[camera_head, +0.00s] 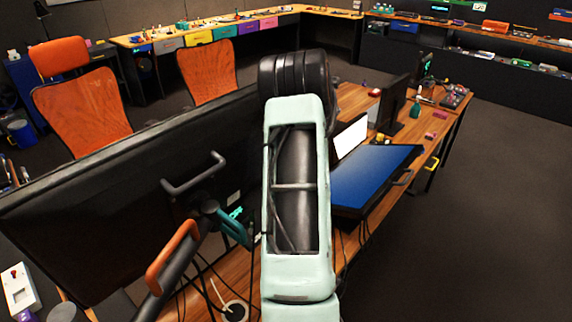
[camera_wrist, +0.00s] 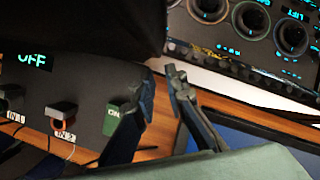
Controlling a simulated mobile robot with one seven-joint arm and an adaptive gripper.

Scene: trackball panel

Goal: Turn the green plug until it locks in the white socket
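My gripper (camera_wrist: 163,76) shows in the wrist view with its two dark fingers apart and nothing visible between the tips. A green block marked "ON" (camera_wrist: 113,118) stands on a dark panel (camera_wrist: 75,85), just left of my left finger and partly covered by it. I cannot tell whether this block is the green plug. I cannot make out a white socket around it. In the head view my arm fills the middle, and my gripper is not visible there.
A device with several round dials (camera_wrist: 250,20) lies upper right. In the head view, a large black monitor (camera_head: 110,190) stands left of my arm, and a blue-screened monitor (camera_head: 370,178) lies right. Floor at right is clear.

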